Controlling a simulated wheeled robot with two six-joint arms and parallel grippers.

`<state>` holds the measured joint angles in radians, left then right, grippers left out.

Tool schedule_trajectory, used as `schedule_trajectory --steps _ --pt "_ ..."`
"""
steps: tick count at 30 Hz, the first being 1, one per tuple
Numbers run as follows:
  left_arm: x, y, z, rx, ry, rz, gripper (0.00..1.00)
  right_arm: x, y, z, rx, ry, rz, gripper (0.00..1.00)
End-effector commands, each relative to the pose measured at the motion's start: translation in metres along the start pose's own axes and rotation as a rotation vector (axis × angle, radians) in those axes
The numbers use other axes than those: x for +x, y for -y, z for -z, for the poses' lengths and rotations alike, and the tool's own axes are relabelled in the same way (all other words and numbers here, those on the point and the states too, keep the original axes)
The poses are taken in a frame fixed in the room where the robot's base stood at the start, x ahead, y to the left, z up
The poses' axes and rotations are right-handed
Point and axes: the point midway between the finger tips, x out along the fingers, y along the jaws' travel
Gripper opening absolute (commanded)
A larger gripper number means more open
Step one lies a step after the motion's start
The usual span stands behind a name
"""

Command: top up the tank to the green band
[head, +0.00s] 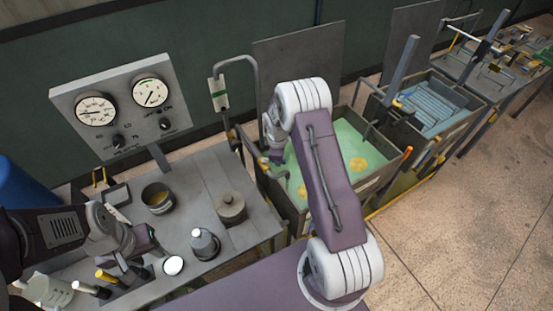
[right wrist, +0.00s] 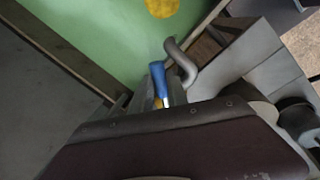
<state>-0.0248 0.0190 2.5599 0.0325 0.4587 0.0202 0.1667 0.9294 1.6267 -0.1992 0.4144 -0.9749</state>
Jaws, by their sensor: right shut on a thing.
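The tank (head: 378,184) in the head view is an open grey-brown bin holding pale green liquid (head: 348,138) with yellow round patches. The liquid also shows in the right wrist view (right wrist: 105,32). No green band is clearly visible on its wall. My right gripper (head: 274,158) is at the tank's near left edge, partly hidden by my arm. In the right wrist view it is shut on a blue handle (right wrist: 159,80), beside a bent grey pipe (right wrist: 180,62). My left gripper (head: 140,262) is low over the bench; its jaws are unclear.
A gauge panel (head: 125,108) stands behind. A green-striped box (head: 219,93) hangs by a pipe. Another tank (head: 432,97) holds blue liquid.

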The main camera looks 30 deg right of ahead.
Motion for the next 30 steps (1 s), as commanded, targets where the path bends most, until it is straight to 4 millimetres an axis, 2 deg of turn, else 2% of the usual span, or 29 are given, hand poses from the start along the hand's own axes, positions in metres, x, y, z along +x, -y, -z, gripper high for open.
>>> schedule_trajectory --steps 1,6,15,30 --pt "-0.006 0.0 0.001 0.0 0.0 0.0 0.36 -0.003 -0.005 0.0 -0.04 -0.01 -0.004 0.0" --pt "-0.007 0.0 0.001 0.0 0.0 0.0 0.36 0.001 -0.014 0.001 -0.195 -0.042 -0.006 0.0" --pt "0.006 0.0 -0.001 0.0 0.0 0.0 0.36 0.007 -0.027 0.004 -0.439 -0.089 -0.008 0.0" --pt "0.024 0.001 -0.003 0.0 0.0 0.0 0.36 0.007 -0.037 0.01 -0.645 -0.129 -0.006 0.0"
